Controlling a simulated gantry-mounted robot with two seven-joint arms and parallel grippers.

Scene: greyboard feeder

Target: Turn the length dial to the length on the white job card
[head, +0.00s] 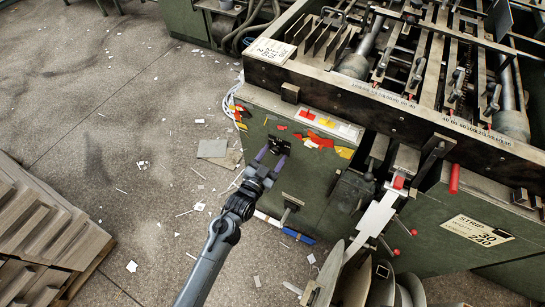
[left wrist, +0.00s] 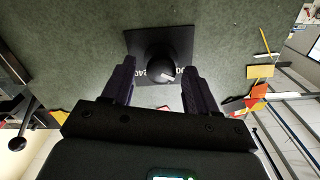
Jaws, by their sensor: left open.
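The length dial is a round black knob (left wrist: 160,68) with a white pointer mark, on a square black plate (left wrist: 180,38) with partly hidden white figures. In the head view the dial plate (head: 281,144) is on the machine's green front panel. My left gripper (head: 271,158) is open in front of it. In the left wrist view its fingers (left wrist: 158,75) stand on either side below the knob, apart from it. A white card with dark print (head: 270,50) lies on the machine's top left corner; its print is too small to read surely. My right gripper is not in view.
Stacked grey board (head: 40,230) stands at left. Scraps litter the open floor.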

